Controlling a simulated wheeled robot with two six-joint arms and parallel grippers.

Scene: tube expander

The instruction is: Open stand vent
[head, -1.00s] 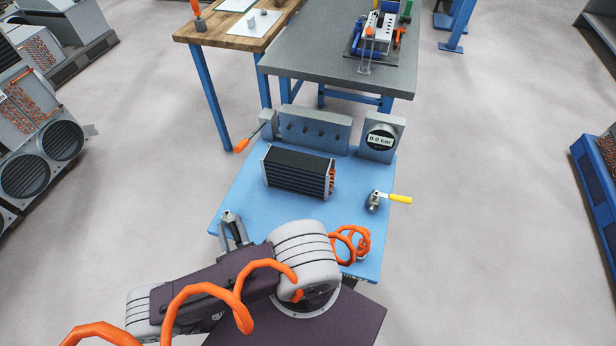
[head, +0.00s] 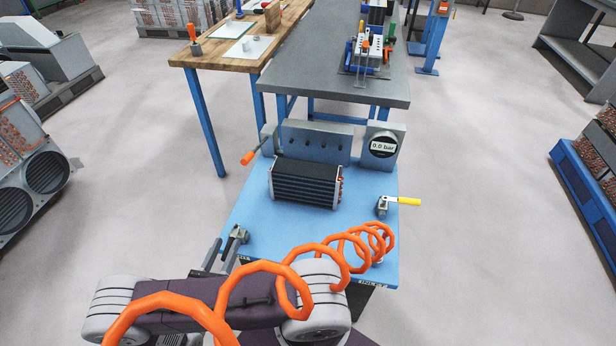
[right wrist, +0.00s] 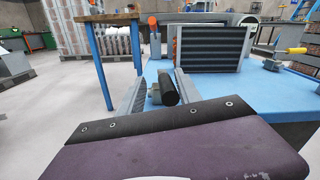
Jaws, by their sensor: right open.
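The blue-topped stand (head: 290,225) carries a finned coil block (head: 305,183), a gauge (head: 383,147) reading 0.0 bar and a valve with a yellow lever (head: 402,201) pointing right. An orange-handled lever (head: 249,158) sits at its back left. A small grey fitting (head: 237,236) with a black rounded end (right wrist: 167,88) stands near the front-left corner. My right gripper (head: 221,257) is open at that fitting. In the right wrist view its fingers (right wrist: 160,94) lie on either side of the fitting; contact cannot be told. My left gripper is not in view. No part is labelled as the vent.
An orange coiled hose (head: 340,255) loops over my arm and the stand's front right. A grey-topped bench (head: 330,75) and a wooden bench (head: 225,62) stand behind. Pallets with coil units (head: 45,170) are at the left. The floor at the right of the stand is clear.

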